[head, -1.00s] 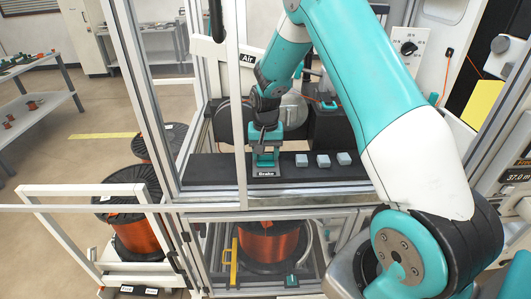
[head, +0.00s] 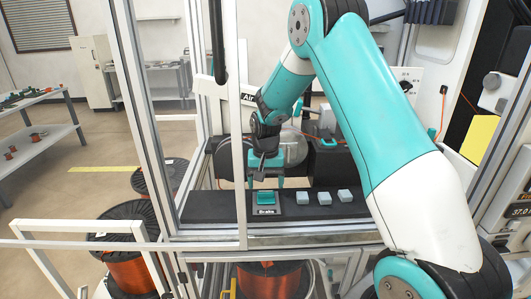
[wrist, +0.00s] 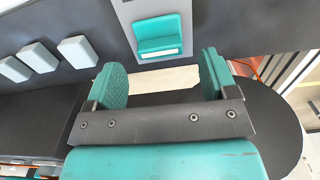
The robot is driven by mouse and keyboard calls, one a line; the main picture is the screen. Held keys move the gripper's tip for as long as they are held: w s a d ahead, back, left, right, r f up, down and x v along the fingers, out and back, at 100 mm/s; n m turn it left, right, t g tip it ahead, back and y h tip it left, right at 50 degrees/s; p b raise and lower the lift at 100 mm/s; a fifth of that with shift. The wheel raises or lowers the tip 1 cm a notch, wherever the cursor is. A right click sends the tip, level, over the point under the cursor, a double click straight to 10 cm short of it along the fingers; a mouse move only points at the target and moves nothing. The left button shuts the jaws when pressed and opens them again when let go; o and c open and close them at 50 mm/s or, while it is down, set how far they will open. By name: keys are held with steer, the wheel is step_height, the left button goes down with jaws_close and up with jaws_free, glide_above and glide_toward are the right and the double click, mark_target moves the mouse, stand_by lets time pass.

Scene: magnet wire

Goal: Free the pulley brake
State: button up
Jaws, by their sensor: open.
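The teal brake switch (head: 266,197) sits on a grey plate labelled "Brake" (head: 266,211) on the dark ledge. In the wrist view the switch (wrist: 160,35) shows a slanted teal face and a lower lip with a pale strip. I cannot tell which position it is in. My gripper (head: 266,184) is above and slightly behind the switch, apart from it. In the wrist view my gripper (wrist: 163,78) is open and empty, with its two teal finger pads spread. A grey round disc (head: 292,148), perhaps the pulley, is partly hidden behind my arm.
Several pale square blocks (head: 323,198) sit in a row right of the switch. The machine frame's upright (head: 239,150) stands close left of my gripper. A copper wire spool (head: 268,280) is below the ledge. Other spools (head: 130,270) stand at left.

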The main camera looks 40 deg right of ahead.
mark_target(265, 191)
step_height(265, 191, up, 14)
steer(key=b, duration=0.1)
steer(key=shift+b, duration=0.3)
stand_by(0.3)
